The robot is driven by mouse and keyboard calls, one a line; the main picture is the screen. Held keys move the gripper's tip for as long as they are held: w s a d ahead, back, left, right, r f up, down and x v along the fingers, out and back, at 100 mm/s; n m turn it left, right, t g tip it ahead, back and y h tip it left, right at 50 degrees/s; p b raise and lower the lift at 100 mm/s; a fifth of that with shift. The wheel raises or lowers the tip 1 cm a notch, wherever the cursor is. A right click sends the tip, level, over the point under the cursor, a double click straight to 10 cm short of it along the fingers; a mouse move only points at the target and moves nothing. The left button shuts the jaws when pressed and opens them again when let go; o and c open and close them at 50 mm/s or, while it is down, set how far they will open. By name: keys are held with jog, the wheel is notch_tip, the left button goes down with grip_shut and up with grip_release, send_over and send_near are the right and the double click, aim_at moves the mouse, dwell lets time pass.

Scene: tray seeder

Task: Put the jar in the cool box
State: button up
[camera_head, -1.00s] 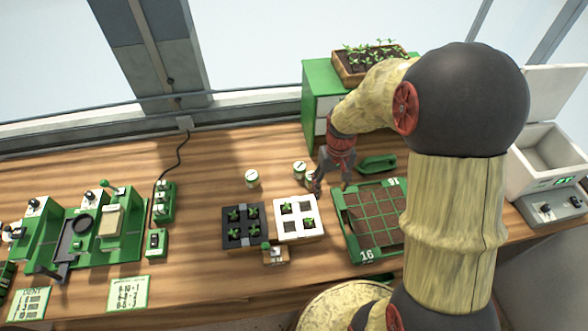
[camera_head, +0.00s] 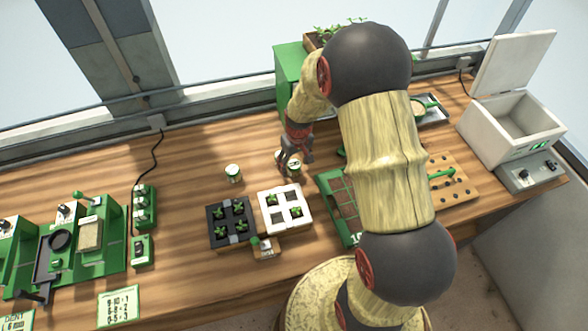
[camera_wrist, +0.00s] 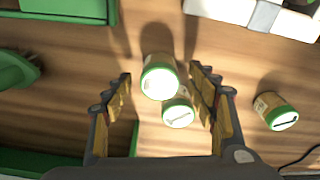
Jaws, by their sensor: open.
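Several small pale jars with green-rimmed lids stand on the wooden bench. In the wrist view one jar (camera_wrist: 158,78) is between my open fingers. A second jar (camera_wrist: 178,109) is close beside it, partly overlapped by it, and a third jar (camera_wrist: 275,111) stands apart to the right. In the head view that separate jar (camera_head: 233,174) is left of my gripper (camera_head: 292,168), which partly hides the close pair. I cannot tell whether my fingers touch a jar. The white cool box (camera_head: 513,128) is at the far right with its lid (camera_head: 513,63) raised.
A black seedling tray (camera_head: 232,224) and a white one (camera_head: 285,208) lie in front of the jars. A green-framed tray (camera_head: 333,205) is to their right, partly behind my arm. A wooden board with holes (camera_head: 453,180) lies before the cool box. A green cabinet (camera_head: 291,78) stands behind.

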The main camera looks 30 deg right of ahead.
jog(key=shift+f, duration=0.5)
jog(key=shift+c, duration=1)
jog(key=c, duration=1.1)
jog(key=shift+r, duration=0.1)
jog(key=shift+c, duration=0.5)
